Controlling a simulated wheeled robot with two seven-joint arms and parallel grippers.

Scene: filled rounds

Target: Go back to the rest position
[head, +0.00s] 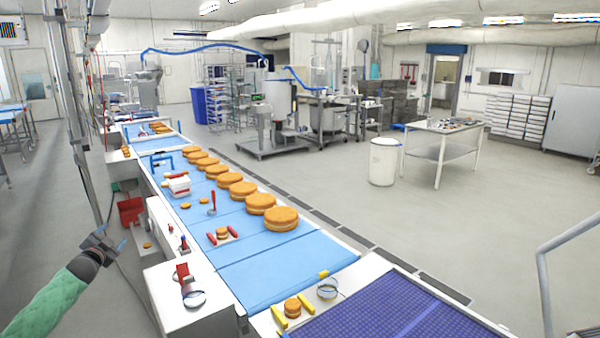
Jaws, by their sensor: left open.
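My left gripper (106,243) is at the lower left of the head view, on an arm with a green sleeve. Its jaws are apart with nothing seen between them. It is over the floor, left of the conveyor line and clear of it. My right gripper does not show. A row of round filled cakes (281,219) lies along the right side of the blue conveyor belt (285,268). A small round cake (222,233) lies between red pieces on the belt, and another (292,307) lies near yellow pieces at the front.
White machine housings (180,299) line the belt's left side, close to my left gripper. A dark blue grid belt (390,312) is at the front. A white bin (383,161) and a metal table (443,131) stand right of the line. A grey railing (543,270) is at the right.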

